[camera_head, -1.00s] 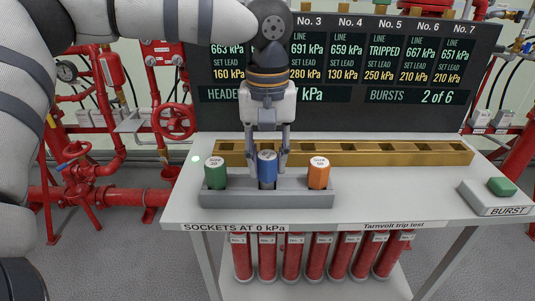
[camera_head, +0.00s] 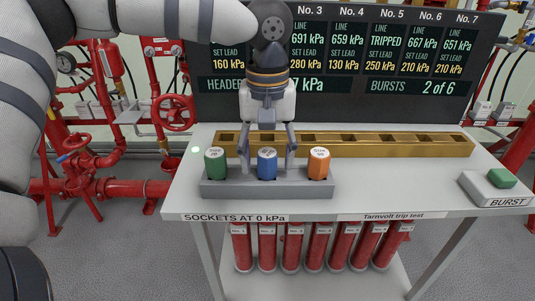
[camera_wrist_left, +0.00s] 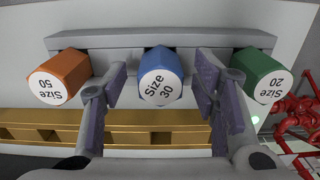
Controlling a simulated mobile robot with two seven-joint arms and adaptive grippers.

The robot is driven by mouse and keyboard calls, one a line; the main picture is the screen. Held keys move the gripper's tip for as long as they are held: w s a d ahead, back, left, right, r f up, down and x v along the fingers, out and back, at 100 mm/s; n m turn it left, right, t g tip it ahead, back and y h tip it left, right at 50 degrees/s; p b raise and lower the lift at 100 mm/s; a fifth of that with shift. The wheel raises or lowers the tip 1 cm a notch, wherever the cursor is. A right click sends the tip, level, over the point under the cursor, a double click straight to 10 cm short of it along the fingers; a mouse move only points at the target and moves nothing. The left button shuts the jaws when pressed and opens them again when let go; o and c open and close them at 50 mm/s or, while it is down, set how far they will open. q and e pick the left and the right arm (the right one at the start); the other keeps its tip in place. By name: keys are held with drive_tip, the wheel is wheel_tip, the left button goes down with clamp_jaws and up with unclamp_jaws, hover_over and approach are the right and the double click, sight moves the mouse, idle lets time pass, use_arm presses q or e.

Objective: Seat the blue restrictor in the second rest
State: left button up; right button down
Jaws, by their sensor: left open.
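The blue restrictor (camera_head: 267,164), marked Size 30, stands upright in the middle rest of the grey holder (camera_head: 268,190), between the green restrictor (camera_head: 215,164) and the orange restrictor (camera_head: 318,165). My left gripper (camera_head: 267,168) points down over it, its fingers spread on either side. In the left wrist view the blue restrictor (camera_wrist_left: 161,77) sits between the purple finger pads (camera_wrist_left: 163,90), with a gap on both sides. The foot of the blue restrictor is hidden in the holder. My right gripper is not in view.
The brass rail (camera_head: 400,146) with several square sockets lies behind the holder. A grey box marked BURST with a green button (camera_head: 502,179) stands at the right of the table (camera_head: 400,185). A display board (camera_head: 420,70) rises behind. The table's front right is clear.

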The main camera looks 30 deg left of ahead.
use_arm(q)
drive_tip(key=shift+r, duration=4)
